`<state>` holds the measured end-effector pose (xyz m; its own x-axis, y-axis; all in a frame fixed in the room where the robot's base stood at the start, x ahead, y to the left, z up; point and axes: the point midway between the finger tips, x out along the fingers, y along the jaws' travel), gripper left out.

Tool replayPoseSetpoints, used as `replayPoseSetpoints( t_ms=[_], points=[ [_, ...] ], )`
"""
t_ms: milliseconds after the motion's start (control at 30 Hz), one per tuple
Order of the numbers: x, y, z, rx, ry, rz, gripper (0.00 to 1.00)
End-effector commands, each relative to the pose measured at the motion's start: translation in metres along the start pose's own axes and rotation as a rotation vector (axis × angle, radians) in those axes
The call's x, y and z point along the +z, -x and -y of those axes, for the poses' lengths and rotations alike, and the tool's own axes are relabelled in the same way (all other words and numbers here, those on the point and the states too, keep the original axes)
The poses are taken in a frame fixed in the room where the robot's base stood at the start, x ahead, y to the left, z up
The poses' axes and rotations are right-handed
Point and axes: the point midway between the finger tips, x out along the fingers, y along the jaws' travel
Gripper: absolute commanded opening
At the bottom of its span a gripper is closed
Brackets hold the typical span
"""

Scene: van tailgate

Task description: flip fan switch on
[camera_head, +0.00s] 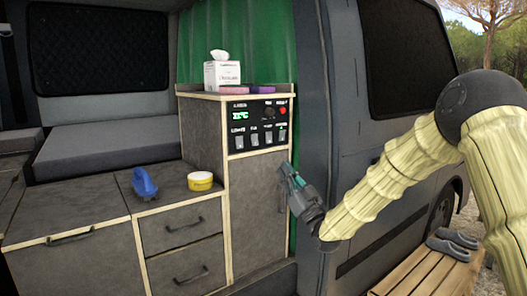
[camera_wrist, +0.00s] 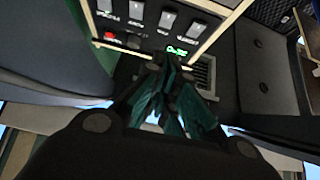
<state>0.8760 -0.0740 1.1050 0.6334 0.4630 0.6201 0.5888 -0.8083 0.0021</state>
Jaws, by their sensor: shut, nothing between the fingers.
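A black control panel (camera_head: 258,122) is set in the upper front of the tall grey cabinet. It has a green display, a knob, a red button and a lower row of several pale rocker switches. The second switch from the left (camera_head: 254,141) seems to be labelled fan, but the lettering is too small to be sure. In the wrist view, turned upside down, the switches (camera_wrist: 167,18) line the top. I cannot tell their on or off positions. My gripper (camera_head: 286,169) is shut and empty, below and right of the panel, apparently apart from it; it also shows in the wrist view (camera_wrist: 172,66).
A tissue box (camera_head: 222,74) and purple and pink items stand on the cabinet top. A blue object (camera_head: 144,183) and a yellow tub (camera_head: 200,181) rest on the lower counter. The van's door pillar (camera_head: 312,130) is close to my gripper. Grey shoes (camera_head: 452,240) lie on a slatted bench.

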Motion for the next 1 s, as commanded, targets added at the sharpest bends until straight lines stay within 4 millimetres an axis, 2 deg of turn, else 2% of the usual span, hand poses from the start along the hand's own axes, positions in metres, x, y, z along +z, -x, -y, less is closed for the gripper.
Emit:
replayPoseSetpoints(
  t_ms=[233, 367, 1000],
  points=[
    [0.001, 0.0, 0.0, 0.001, -0.001, 0.003, 0.0],
    [0.0, -0.007, 0.0, 0.001, 0.0, 0.003, 0.0],
    [0.004, -0.104, 0.001, 0.001, 0.0, 0.004, 0.0]
  ],
)
